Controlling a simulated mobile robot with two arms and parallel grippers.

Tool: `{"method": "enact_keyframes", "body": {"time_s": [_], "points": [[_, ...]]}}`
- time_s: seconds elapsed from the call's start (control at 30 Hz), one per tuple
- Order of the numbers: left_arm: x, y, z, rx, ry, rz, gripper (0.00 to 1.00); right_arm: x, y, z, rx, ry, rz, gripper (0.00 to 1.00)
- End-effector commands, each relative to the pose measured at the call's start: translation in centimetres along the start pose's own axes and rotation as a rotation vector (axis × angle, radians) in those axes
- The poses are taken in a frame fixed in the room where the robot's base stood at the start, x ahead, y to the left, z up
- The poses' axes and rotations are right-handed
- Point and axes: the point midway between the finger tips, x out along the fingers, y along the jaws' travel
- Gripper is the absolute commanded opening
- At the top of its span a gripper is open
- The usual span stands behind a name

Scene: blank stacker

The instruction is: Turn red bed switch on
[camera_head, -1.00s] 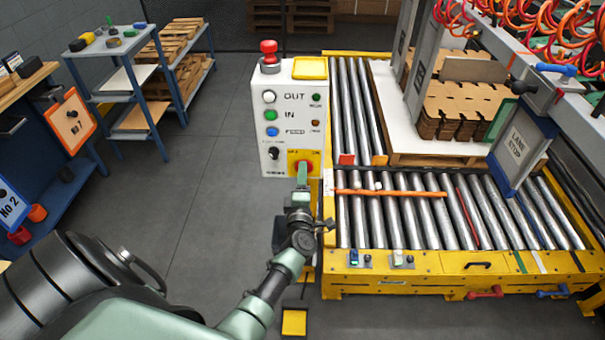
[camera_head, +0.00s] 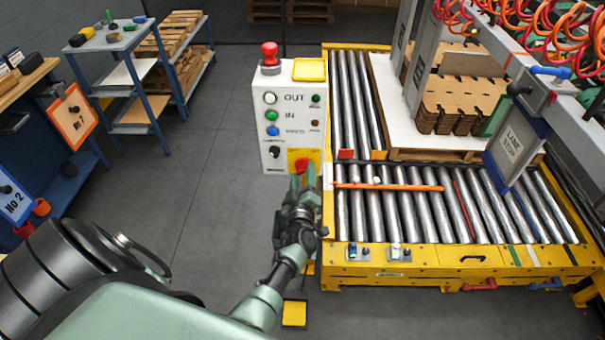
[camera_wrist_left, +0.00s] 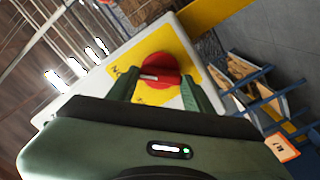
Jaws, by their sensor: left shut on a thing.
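The red switch knob (camera_head: 302,165) sits on a yellow plate (camera_head: 316,154) at the lower right of the white control box's front. In the left wrist view the round red knob (camera_wrist_left: 160,70) carries a pale mark and lies between two green fingers. My left gripper (camera_head: 302,181) is shut on this red knob, one finger on each side. The left wrist view shows its fingers (camera_wrist_left: 158,90) close up. The plate's lettering is partly hidden and too small to read. My right gripper is not in view.
The control box (camera_head: 284,150) also bears a red mushroom button (camera_head: 268,54) on top and several coloured buttons labelled OUT and IN. A yellow-framed roller conveyor (camera_head: 420,266) stands close on the right, with red and blue handles. Grey floor (camera_head: 190,200) is clear on the left.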

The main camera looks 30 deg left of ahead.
Motion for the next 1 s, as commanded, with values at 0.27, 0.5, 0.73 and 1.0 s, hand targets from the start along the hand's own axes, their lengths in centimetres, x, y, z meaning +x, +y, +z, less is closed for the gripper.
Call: {"method": "enact_keyframes", "body": {"time_s": [0.27,0.5,0.73,1.0], "points": [[-0.1,-0.13,0.15,0.04,-0.003,-0.003,0.1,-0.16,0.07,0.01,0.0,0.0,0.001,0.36],[-0.1,-0.15,0.16,0.043,-0.003,-0.002,0.1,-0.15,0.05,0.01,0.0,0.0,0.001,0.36],[-0.09,-0.14,0.14,0.043,-0.003,-0.002,0.73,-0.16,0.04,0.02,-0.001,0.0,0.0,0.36],[-0.1,-0.05,0.03,0.041,-0.001,-0.001,0.73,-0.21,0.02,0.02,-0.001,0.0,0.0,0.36]]}}
